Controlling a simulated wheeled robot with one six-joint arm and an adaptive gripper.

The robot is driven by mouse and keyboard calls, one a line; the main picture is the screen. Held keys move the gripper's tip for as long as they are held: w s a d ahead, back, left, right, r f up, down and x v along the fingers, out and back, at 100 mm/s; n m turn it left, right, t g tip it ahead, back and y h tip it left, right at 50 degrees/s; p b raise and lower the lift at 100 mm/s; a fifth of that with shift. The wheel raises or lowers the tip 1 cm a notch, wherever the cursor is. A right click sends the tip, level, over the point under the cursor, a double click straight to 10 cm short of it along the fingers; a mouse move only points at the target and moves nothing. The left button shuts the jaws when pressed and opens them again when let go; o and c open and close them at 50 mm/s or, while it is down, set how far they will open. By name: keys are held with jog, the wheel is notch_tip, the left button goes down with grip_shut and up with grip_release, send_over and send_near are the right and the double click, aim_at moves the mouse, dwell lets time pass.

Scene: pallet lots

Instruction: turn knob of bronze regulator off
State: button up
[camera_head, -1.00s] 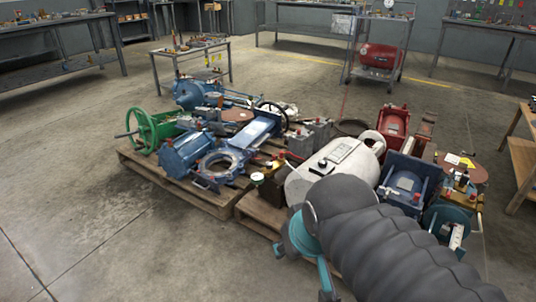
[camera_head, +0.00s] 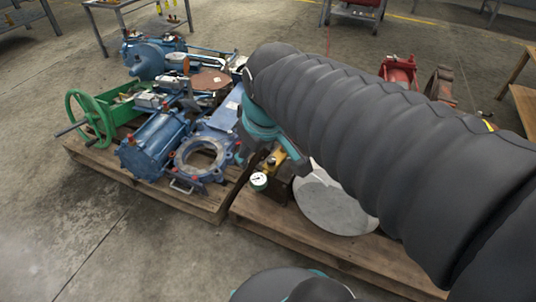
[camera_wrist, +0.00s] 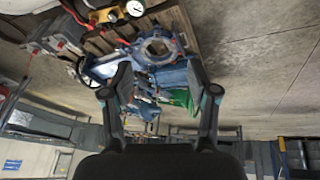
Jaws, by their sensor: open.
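The bronze regulator (camera_head: 271,161), a small brass-coloured body with a white round gauge (camera_head: 259,181), sits near the left end of the right pallet. My gripper (camera_head: 279,151) is in front of it in this view and hides part of it. In the wrist view, the regulator (camera_wrist: 107,14) and its gauge (camera_wrist: 135,8) show at the top edge, upside down. A red part, perhaps its knob (camera_wrist: 92,22), shows beside the brass body. My gripper (camera_wrist: 160,92) is open there, with its fingers wide apart and nothing between them.
A left pallet (camera_head: 205,206) carries blue machine parts, a blue ring flange (camera_head: 201,158) and a green handwheel (camera_head: 90,118). A large pale cylinder end (camera_head: 335,203) stands on the right pallet (camera_head: 290,233), close to the regulator. The floor at front left is clear.

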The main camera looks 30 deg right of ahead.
jog(key=w+d+f+n+g+b, duration=0.1)
jog(key=w+d+f+n+b, duration=0.1)
jog(key=w+d+f+n, duration=0.3)
jog(key=w+d+f+n+g+b, duration=0.1)
jog(key=w+n, duration=0.2)
jog(key=w, duration=0.5)
jog(key=n+g+b, duration=0.3)
jog(key=n, duration=0.5)
send_over(271, 159)
notch_tip(271, 159, down, 12)
notch_tip(271, 159, down, 13)
jog(key=b, duration=0.3)
jog(key=shift+d+f, duration=0.1)
grip_shut()
